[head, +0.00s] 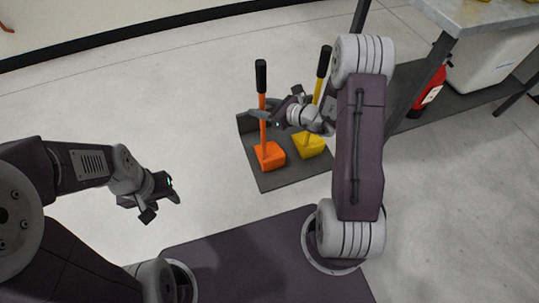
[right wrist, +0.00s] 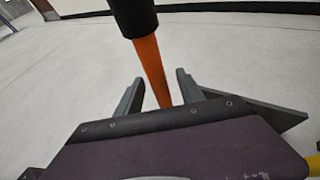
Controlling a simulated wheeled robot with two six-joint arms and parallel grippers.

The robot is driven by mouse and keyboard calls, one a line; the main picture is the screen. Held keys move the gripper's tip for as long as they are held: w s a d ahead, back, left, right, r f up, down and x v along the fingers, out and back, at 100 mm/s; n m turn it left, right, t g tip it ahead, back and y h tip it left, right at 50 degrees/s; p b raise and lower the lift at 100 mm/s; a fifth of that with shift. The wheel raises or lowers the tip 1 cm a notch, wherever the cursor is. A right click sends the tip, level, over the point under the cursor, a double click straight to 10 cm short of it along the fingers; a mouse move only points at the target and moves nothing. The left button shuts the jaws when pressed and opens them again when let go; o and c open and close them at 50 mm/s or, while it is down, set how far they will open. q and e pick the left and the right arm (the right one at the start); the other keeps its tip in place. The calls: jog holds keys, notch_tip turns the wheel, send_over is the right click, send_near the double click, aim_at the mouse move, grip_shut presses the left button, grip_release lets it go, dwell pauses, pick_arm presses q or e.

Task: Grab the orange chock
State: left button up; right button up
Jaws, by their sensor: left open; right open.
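The orange chock (head: 270,155) is an orange block with an upright orange handle and a black grip (head: 261,77). It stands on a dark grey tray (head: 283,181) in the head view. My right gripper (head: 266,106) is open at the upper part of the orange handle. In the right wrist view the orange handle (right wrist: 152,68) shows between the two open fingers of my right gripper (right wrist: 158,92), with its black grip above. I cannot tell whether a finger touches it. My left gripper (head: 164,202) is open and empty, over the floor to the left.
A yellow chock (head: 309,145) with a similar handle stands beside the orange one, partly hidden by my right arm. A table (head: 480,22), a white bin (head: 488,65) and a red extinguisher (head: 432,85) are at the right. The floor left of the tray is clear.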

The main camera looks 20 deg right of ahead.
grip_shut()
dwell(1.4)
